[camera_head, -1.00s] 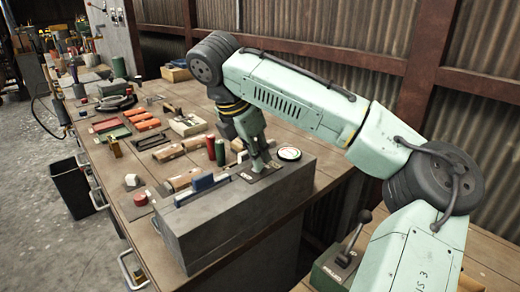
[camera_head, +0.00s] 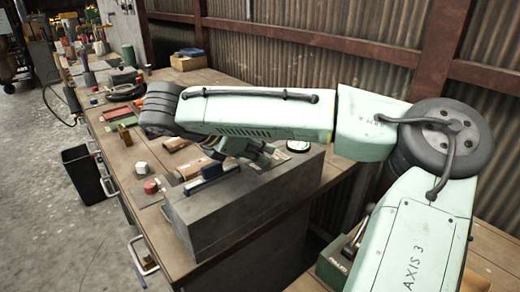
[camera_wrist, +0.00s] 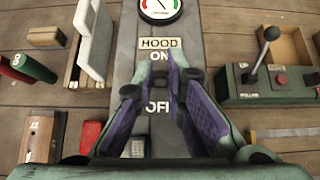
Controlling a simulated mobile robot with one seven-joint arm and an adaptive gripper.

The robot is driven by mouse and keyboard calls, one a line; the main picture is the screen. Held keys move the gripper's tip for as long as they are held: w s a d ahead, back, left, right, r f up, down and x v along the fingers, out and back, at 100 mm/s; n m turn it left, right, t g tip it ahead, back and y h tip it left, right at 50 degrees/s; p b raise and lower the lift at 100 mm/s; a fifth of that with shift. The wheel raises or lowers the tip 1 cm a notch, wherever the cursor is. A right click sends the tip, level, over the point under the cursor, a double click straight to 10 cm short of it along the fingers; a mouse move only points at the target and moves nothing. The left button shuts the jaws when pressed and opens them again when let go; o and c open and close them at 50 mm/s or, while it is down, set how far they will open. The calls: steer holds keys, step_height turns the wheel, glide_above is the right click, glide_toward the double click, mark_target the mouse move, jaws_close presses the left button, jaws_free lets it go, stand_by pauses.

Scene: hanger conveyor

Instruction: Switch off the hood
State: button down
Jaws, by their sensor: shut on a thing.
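The hood control is a grey box (camera_head: 235,215) on the workbench. In the wrist view, its top carries a HOOD label (camera_wrist: 158,43), an ON mark (camera_wrist: 159,55) and a partly covered OFF mark (camera_wrist: 156,106). My gripper (camera_head: 272,156) reaches down at a slant to the plate on top of the box. In the wrist view, my gripper (camera_wrist: 178,78) is shut over the switch between the two marks. The fingers hide the switch, so I cannot tell its exact position.
A round gauge (camera_head: 299,147) sits on the box beyond my gripper. A green lever box (camera_wrist: 268,85) stands to the right.

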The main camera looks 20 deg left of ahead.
steer(key=c, duration=1.6)
jaws_free()
steer(key=shift+c, duration=0.2)
